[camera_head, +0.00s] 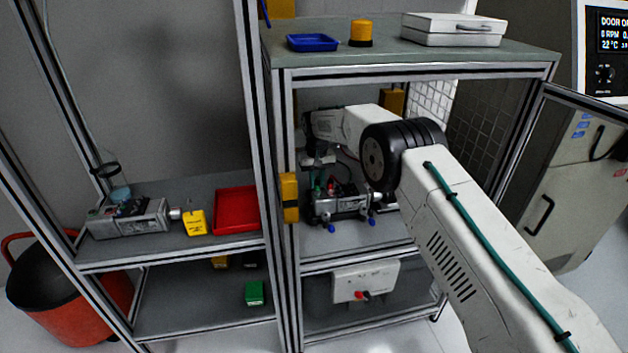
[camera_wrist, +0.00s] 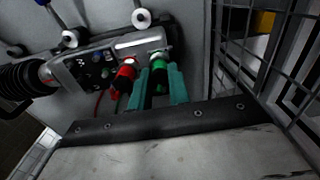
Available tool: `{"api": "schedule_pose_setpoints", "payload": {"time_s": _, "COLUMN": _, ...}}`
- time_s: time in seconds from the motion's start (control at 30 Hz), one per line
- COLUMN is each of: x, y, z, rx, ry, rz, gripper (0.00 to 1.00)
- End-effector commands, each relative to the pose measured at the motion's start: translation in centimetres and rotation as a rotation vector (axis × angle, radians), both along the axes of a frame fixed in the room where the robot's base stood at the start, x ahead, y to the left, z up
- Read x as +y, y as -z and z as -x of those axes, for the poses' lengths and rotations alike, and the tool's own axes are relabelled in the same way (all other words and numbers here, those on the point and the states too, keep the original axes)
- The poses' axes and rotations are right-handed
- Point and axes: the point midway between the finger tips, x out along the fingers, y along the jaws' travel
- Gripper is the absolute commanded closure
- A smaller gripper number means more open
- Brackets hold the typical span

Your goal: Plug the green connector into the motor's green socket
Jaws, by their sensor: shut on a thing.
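The motor (camera_wrist: 95,72) is a grey metal unit on the middle shelf of the right-hand frame; in the head view it is the grey block (camera_head: 341,204) with blue knobs. In the wrist view the green connector (camera_wrist: 159,78) is between the teal fingers of my gripper (camera_wrist: 158,70), which is shut on it. The green socket (camera_wrist: 157,56) on the motor's right end is right in front of the connector's tip. They line up closely; I cannot tell how deep the connector sits. In the head view my arm partly hides this area.
A red connector (camera_wrist: 124,76) with a cable sits just left of my fingers. Wire mesh (camera_wrist: 262,52) stands to the right. Frame posts (camera_head: 274,150) bound the opening.

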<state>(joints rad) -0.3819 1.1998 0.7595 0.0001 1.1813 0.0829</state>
Motion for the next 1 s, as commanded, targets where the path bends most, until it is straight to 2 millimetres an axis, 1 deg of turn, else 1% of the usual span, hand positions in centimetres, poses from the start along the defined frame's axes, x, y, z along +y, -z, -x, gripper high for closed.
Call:
{"api": "schedule_pose_setpoints", "payload": {"time_s": 0.37, "x": 0.0, "y": 0.3, "z": 0.0, "rx": 0.0, "ry": 0.0, "rz": 0.0, "gripper": 1.0}}
{"api": "schedule_pose_setpoints", "payload": {"time_s": 0.4, "x": 0.0, "y": 0.3, "z": 0.0, "rx": 0.0, "ry": 0.0, "rz": 0.0, "gripper": 0.79}}
{"api": "schedule_pose_setpoints", "payload": {"time_s": 0.47, "x": 0.0, "y": 0.3, "z": 0.0, "rx": 0.0, "ry": 0.0, "rz": 0.0, "gripper": 0.62}}
{"api": "schedule_pose_setpoints", "payload": {"time_s": 0.5, "x": 0.0, "y": 0.3, "z": 0.0, "rx": 0.0, "ry": 0.0, "rz": 0.0, "gripper": 0.56}}
{"api": "schedule_pose_setpoints", "payload": {"time_s": 0.73, "x": 0.0, "y": 0.3, "z": 0.0, "rx": 0.0, "ry": 0.0, "rz": 0.0, "gripper": 0.56}}
{"api": "schedule_pose_setpoints", "payload": {"time_s": 0.83, "x": 0.0, "y": 0.0, "z": 0.0, "rx": -0.001, "ry": 0.0, "rz": 0.0, "gripper": 0.56}}
{"api": "schedule_pose_setpoints", "payload": {"time_s": 0.93, "x": 0.0, "y": -1.1, "z": 0.0, "rx": -0.002, "ry": 0.0, "rz": -0.001, "gripper": 0.56}}
{"api": "schedule_pose_setpoints", "payload": {"time_s": 1.0, "x": 0.1, "y": -2.4, "z": 0.1, "rx": -0.003, "ry": 0.0, "rz": -0.001, "gripper": 0.56}}
